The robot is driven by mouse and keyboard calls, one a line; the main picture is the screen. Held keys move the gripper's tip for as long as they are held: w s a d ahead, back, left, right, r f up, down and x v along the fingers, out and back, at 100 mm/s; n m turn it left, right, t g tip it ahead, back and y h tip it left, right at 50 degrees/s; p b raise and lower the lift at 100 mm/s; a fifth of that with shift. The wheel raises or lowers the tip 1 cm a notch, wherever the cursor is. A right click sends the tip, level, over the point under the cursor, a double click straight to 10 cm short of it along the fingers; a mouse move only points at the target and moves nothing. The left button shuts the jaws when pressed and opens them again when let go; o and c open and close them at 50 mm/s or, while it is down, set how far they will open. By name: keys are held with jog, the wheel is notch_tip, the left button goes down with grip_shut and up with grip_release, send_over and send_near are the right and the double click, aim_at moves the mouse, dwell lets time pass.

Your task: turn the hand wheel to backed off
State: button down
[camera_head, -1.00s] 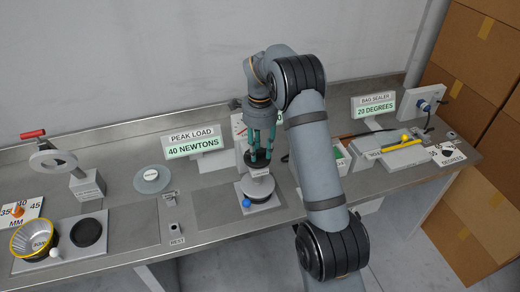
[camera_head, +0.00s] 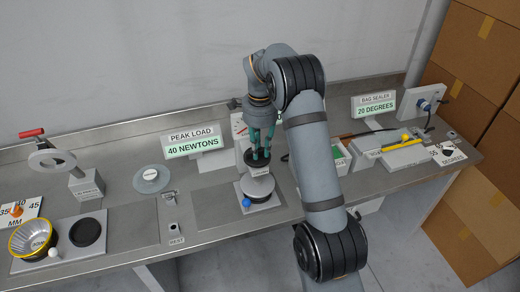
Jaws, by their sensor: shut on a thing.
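The hand wheel (camera_head: 252,163) is the black round piece on top of the small press (camera_head: 258,189), right of the middle of the bench. My gripper (camera_head: 262,152) points down with its green fingers around the wheel and is shut on it. The fingers hide part of the wheel, and I cannot read its turn position. A grey round platen and a pale base with a blue knob (camera_head: 246,202) stand below the wheel. The peak load sign (camera_head: 194,146) reads 40 newtons.
A dial board (camera_head: 239,127) stands just behind my gripper. A tray (camera_head: 341,158) with green contents is to the right, partly behind my arm. The bag sealer (camera_head: 403,151) is farther right. A crank with a red handle (camera_head: 32,133) and a yellow-rimmed bowl (camera_head: 33,236) are at left.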

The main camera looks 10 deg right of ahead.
aim_at(260, 151)
jog(key=c, duration=1.5)
grip_release()
jog(key=shift+c, duration=0.2)
notch_tip(260, 151, up, 12)
notch_tip(260, 151, down, 12)
jog(key=shift+r+m+p, duration=0.1)
jog(key=shift+m+p, duration=0.3)
jog(key=shift+r, duration=0.5)
